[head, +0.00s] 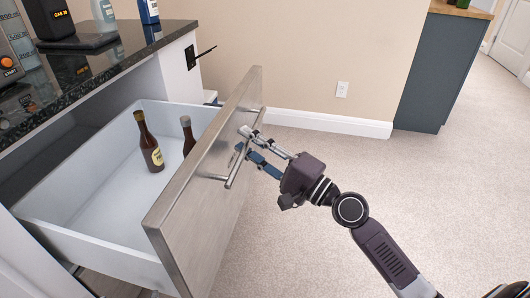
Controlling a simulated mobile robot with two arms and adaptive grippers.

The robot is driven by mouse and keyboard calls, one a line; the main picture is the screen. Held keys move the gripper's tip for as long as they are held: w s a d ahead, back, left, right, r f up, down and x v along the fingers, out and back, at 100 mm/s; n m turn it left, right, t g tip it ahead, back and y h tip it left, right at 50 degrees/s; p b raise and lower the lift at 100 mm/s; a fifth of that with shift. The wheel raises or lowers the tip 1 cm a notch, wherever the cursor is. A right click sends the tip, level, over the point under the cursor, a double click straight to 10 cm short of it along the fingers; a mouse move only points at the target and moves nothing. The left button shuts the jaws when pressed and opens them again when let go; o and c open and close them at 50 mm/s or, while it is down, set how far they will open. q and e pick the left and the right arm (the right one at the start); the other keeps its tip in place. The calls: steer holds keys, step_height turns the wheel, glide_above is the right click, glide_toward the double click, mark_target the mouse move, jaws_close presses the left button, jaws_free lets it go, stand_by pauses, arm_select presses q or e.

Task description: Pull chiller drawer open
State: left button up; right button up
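The chiller drawer stands pulled out from under the counter, with a brushed metal front (185,220) and a pale inner box (105,205). A bar handle (233,176) is fixed on its front. Two brown bottles stand upright inside: one labelled bottle (148,145) and a second bottle (187,135) partly hidden by the front. My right gripper (249,142) is at the handle, its fingers reaching to the bar; whether they are closed on it I cannot tell for sure. My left gripper is not in view.
A dark stone counter (120,50) with bottles and a machine (15,60) on it runs above the drawer. A grey cabinet (437,75) stands at the back right. The carpet (330,170) between is clear.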

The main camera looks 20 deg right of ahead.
steer(key=v, duration=1.1)
steer(key=shift+s, duration=0.25)
steer(key=shift+d, duration=0.15)
